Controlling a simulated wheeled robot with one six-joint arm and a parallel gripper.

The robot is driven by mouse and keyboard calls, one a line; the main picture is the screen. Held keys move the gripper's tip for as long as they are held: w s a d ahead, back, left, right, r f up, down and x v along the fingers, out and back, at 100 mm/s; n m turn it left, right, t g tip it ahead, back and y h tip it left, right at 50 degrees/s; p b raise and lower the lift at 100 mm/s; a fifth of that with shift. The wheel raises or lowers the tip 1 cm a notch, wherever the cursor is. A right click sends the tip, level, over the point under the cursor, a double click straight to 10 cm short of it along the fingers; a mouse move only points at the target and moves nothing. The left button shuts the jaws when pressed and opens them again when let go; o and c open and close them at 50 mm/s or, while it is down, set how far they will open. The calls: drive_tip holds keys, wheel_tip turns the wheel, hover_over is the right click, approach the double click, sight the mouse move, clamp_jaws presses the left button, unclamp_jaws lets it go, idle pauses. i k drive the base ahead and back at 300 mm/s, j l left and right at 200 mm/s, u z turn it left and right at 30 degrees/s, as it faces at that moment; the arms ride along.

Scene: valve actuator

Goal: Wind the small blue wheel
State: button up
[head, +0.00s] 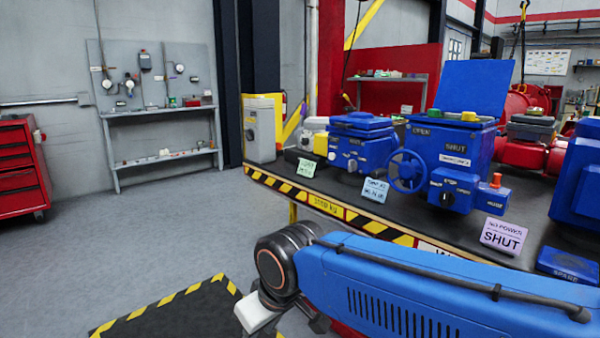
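The small blue wheel (405,171) is a spoked handwheel on the left side of a large blue actuator (452,145) marked OPEN and SHUT. It stands on the bench, upright and facing forward, and nothing covers it. My arm reaches in from the lower right, in front of the bench. Its end, with what seems to be my gripper (285,318), is at the bottom edge, low and left of the wheel and well apart from it. The fingers are mostly hidden or cut off, so I cannot tell whether they are open.
The bench (345,212) has a yellow-black striped front edge. A smaller blue actuator (360,142) stands left of the wheel. The floor at left is clear beyond a striped mat (165,315).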

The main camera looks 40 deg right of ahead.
sight(408, 170)
drive_tip(key=i+j+z, duration=0.15)
drive_tip(key=i, duration=0.5)
drive_tip(key=i+j+z, duration=0.15)
drive_tip(key=i, duration=0.5)
drive_tip(key=j+z, duration=0.1)
drive_tip(key=z, duration=2.25)
drive_tip(key=k+l+z, duration=0.1)
drive_tip(key=k+l, duration=0.25)
drive_tip(key=l, duration=0.3)
drive_tip(key=k+l+z, duration=0.15)
drive_tip(key=l, duration=0.2)
drive_tip(key=k, duration=0.05)
